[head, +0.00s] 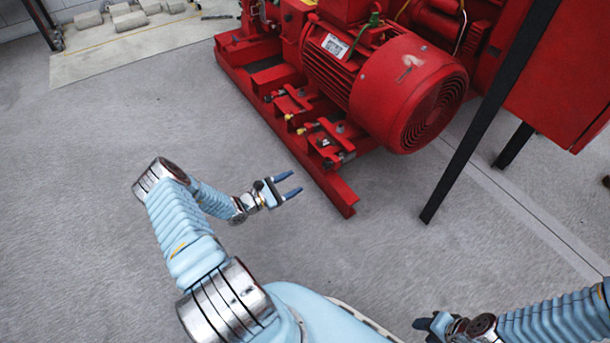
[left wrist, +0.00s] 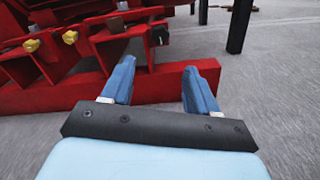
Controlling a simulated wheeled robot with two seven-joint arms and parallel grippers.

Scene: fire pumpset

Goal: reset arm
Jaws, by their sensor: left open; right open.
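My left gripper (head: 289,185) is open and empty, held out in front of the red pump base in the head view. Its two blue fingers also show spread apart in the left wrist view (left wrist: 160,85), with the red base rail behind them. My right gripper (head: 424,324) is at the bottom right of the head view, low and partly cut off by the frame edge. It looks empty. The red pumpset motor (head: 400,90) stands on its red base frame (head: 335,185) beyond my left gripper, with a gap of floor seen between gripper and frame.
A red cabinet (head: 565,80) on black legs (head: 490,115) stands at the right. Yellow and brass fittings (left wrist: 70,37) sit on the base frame. Pale blocks (head: 130,18) lie at the back left. The grey floor (head: 100,130) at the left is clear.

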